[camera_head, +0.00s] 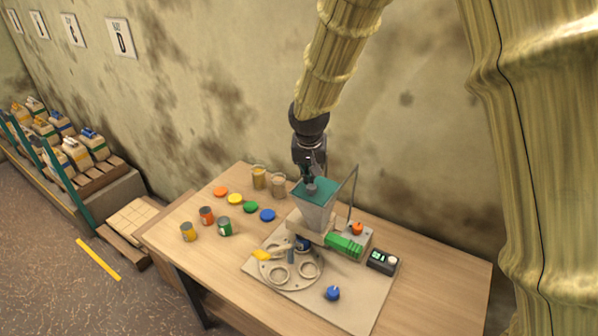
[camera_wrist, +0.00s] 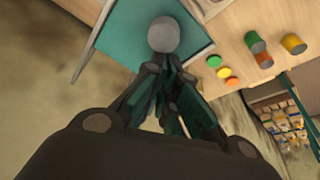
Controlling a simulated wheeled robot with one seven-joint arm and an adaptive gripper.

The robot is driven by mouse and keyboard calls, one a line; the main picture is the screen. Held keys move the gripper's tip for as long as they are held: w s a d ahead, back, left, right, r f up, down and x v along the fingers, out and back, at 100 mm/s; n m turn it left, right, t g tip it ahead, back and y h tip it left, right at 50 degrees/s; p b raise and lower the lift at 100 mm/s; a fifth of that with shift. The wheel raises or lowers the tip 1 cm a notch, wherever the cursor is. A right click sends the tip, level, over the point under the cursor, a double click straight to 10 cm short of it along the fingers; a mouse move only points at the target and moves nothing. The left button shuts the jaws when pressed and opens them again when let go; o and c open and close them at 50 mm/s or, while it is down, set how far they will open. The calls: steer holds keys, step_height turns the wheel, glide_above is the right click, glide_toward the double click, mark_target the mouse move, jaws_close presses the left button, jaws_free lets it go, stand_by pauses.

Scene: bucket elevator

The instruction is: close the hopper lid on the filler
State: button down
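The filler's hopper (camera_head: 314,216) is a pale grey funnel on a machine on the wooden table. Its teal lid (camera_head: 328,191) lies across the hopper mouth; I cannot tell whether it is fully seated. A round grey knob (camera_wrist: 163,34) stands on the lid (camera_wrist: 125,42) in the wrist view. My gripper (camera_head: 309,179) points down right over the lid. In the wrist view its fingers (camera_wrist: 166,74) are drawn together just below the knob in the picture, apparently not around it. Whether they touch the knob or lid is unclear.
A thin grey bar (camera_head: 352,190) rises right of the hopper, near an orange knob (camera_head: 357,228) and a green block (camera_head: 344,246). Jars (camera_head: 259,177), coloured discs (camera_head: 235,199) and small cans (camera_head: 206,215) stand left. The table's right end is clear.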

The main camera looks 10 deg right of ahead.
steer(key=shift+s+d+f, duration=0.15)
steer(key=shift+s+f, duration=0.1)
steer(key=shift+f, duration=0.05)
